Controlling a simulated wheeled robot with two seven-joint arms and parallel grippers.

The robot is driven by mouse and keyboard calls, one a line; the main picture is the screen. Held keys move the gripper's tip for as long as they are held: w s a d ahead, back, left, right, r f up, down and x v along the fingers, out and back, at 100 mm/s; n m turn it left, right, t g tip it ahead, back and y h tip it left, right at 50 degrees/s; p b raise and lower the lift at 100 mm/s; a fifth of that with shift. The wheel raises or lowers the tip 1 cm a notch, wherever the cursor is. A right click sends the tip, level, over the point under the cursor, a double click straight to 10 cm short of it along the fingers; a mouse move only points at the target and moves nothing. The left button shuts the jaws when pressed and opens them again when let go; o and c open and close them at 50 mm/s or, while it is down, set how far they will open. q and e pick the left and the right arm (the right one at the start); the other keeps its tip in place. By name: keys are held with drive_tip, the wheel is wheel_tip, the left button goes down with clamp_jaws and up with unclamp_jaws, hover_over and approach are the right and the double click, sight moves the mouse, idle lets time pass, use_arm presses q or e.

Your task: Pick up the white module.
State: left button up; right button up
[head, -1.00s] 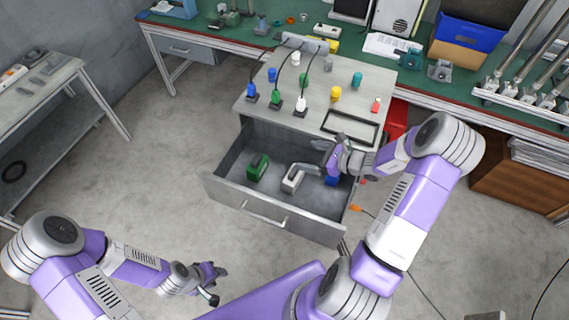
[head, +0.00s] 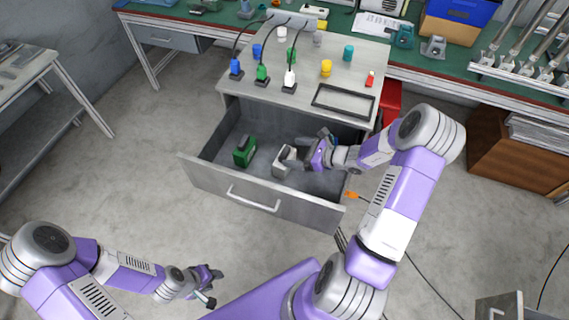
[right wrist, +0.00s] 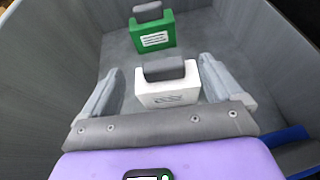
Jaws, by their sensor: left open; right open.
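The white module (right wrist: 166,92), a white block with a grey top piece, stands in the open drawer (head: 226,188). In the head view the white module (head: 282,168) is partly covered by my right gripper. My right gripper (head: 302,152) is inside the drawer, open. In the right wrist view the open fingers of my right gripper (right wrist: 163,92) stand on either side of the white module, with gaps visible. My left gripper (head: 212,284) is open and empty, low at the left, away from the drawer.
A green module (head: 244,151) stands left of the white one in the drawer. A blue part (right wrist: 284,137) lies at the right, mostly hidden. The drawer walls enclose the right gripper. Above, the cabinet top (head: 345,70) carries cabled plugs, coloured pieces and a black frame (head: 343,102).

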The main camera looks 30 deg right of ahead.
sight(286, 152)
drive_tip(key=x, duration=0.2)
drive_tip(key=f+b+x, duration=0.1)
drive_tip(key=x, duration=0.2)
drive_tip(key=shift+w, duration=0.1)
drive_tip(key=shift+d, duration=0.1)
drive_tip(key=c, duration=1.7)
